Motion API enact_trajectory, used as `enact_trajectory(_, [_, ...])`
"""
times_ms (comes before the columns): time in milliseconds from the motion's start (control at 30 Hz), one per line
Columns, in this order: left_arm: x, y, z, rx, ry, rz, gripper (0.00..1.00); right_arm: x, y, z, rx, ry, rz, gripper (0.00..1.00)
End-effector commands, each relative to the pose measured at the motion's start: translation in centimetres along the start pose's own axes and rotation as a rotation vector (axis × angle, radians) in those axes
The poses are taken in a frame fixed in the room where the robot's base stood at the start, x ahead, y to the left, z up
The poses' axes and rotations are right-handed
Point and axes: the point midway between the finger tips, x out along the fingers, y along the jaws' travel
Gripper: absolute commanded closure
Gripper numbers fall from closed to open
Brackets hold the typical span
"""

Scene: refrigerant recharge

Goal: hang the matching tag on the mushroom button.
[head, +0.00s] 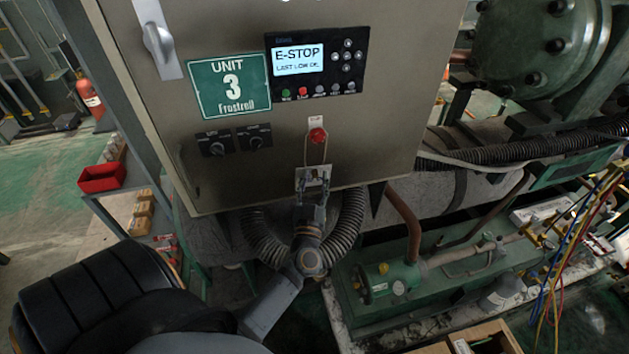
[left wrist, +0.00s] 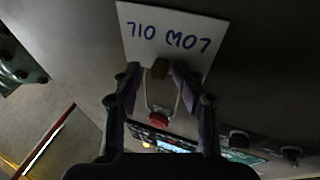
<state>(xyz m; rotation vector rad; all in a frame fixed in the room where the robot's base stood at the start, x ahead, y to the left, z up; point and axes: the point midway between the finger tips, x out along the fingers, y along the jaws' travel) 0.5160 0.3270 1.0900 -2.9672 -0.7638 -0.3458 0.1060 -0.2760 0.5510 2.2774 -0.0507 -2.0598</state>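The red mushroom button (head: 317,135) sticks out of the grey cabinet's front; it also shows in the left wrist view (left wrist: 158,119). A white tag (head: 301,183) hangs below it on a thin tan loop (head: 306,152). The loop's two strands run up to either side of the button and appear to pass around it. My right gripper is out of view.
The cabinet display (head: 298,60) reads E-STOP and a LAST line that looks like LOW OIL. Two dark knobs (head: 235,140) sit left of the button. Corrugated hoses (head: 348,222) run below the cabinet, close to my left arm. Green machinery (head: 390,285) stands at lower right.

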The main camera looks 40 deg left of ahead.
Motion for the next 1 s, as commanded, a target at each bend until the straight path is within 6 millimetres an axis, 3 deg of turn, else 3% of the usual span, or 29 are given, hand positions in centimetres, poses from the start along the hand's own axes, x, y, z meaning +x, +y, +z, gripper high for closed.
enact_trajectory(267, [-0.7, 0.0, 0.0, -0.001, 0.000, -0.001, 0.58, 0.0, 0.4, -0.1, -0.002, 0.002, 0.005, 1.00])
enact_trajectory(633, [-6.9, 0.0, 0.0, -0.001, -0.002, -0.002, 0.58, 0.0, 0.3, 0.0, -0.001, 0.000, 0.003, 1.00])
enact_trajectory(1000, [-7.5, 0.0, -0.1, 0.000, 0.002, 0.000, 0.58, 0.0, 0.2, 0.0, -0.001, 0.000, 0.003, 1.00])
